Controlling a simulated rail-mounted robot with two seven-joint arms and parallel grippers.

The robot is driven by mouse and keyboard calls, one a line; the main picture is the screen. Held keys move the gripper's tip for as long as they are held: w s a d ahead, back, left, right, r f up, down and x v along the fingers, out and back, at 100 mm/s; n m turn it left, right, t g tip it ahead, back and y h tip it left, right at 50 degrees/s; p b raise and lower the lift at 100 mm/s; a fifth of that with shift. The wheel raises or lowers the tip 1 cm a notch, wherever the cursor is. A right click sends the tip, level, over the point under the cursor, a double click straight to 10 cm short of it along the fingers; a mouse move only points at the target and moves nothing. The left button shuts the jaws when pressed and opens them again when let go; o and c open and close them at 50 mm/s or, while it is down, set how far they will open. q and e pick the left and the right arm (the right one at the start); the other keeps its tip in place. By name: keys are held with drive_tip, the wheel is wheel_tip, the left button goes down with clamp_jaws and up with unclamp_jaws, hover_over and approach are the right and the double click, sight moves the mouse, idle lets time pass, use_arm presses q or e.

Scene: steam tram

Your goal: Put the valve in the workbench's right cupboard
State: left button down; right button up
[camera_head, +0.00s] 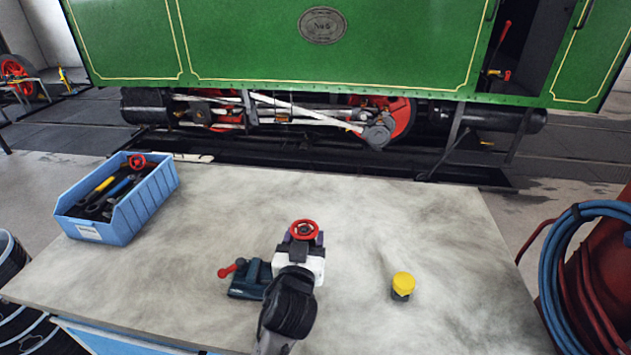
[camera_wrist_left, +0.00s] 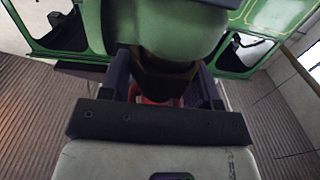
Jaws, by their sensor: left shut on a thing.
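The valve (camera_head: 304,229), with a red handwheel, is held up over the workbench top (camera_head: 180,290) in the head view. My left gripper (camera_head: 303,240) is shut on it, and the wheel shows beyond the fingers. In the left wrist view, a red part (camera_wrist_left: 155,99) of the valve shows between the fingers, below a dark band and a large pale green rounded shape. Much of the valve is hidden by the gripper. Only a strip of the bench's blue front (camera_head: 110,340) shows at lower left. The right cupboard and my right gripper are not in view.
A blue bin (camera_head: 148,212) with tools and another red handwheel stands at the bench's left. A vice (camera_head: 246,280) with a red handle is beside my left gripper. A yellow-capped object (camera_head: 402,283) stands to the right. Hoses (camera_head: 552,260) hang beyond the right edge.

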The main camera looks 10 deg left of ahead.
use_arm(q)
drive_tip(key=shift+s+d+r, duration=0.2)
drive_tip(key=shift+r, duration=0.15)
drive_tip(key=s+a+r+h, duration=0.1)
drive_tip(key=s+a+r, duration=0.1)
drive_tip(key=s+r, duration=0.3)
drive_tip(key=s+a, duration=0.6)
drive_tip(key=s, duration=0.1)
wheel_tip(320, 180, down, 8)
drive_tip(key=s+a+r, duration=0.1)
drive_tip(key=s+a, duration=0.2)
wheel_tip(320, 180, up, 38)
drive_tip(key=p, duration=3.7)
drive_tip(key=shift+w+d+f+p, duration=0.25)
drive_tip(key=shift+p, duration=0.05)
drive_tip(key=shift+f, duration=0.1)
